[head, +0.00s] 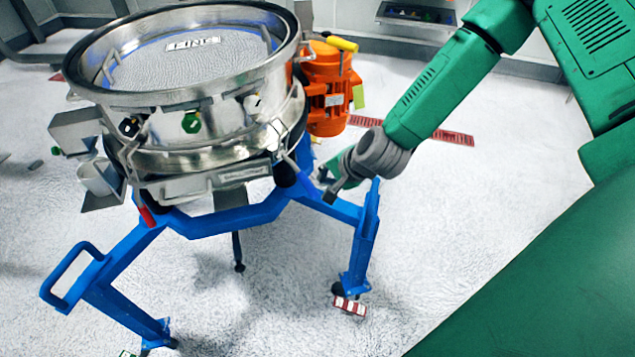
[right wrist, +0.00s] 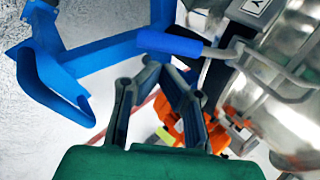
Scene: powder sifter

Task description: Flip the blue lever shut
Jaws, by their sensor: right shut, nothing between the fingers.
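The blue lever (right wrist: 170,43) shows in the right wrist view as a blue grip on a bent metal rod at the side of the steel sifter (right wrist: 296,105). My right gripper (right wrist: 150,64) is shut and empty, with its fingertips just below the grip in that view. I cannot tell whether they touch it. In the head view my right gripper (head: 328,187) is at the right side of the sifter (head: 205,118), near the top of the blue frame (head: 232,218). My left gripper is not in view.
An orange motor (head: 328,85) hangs behind the sifter, near my right arm. A red-gripped lever (head: 147,216) is on the sifter's front left.

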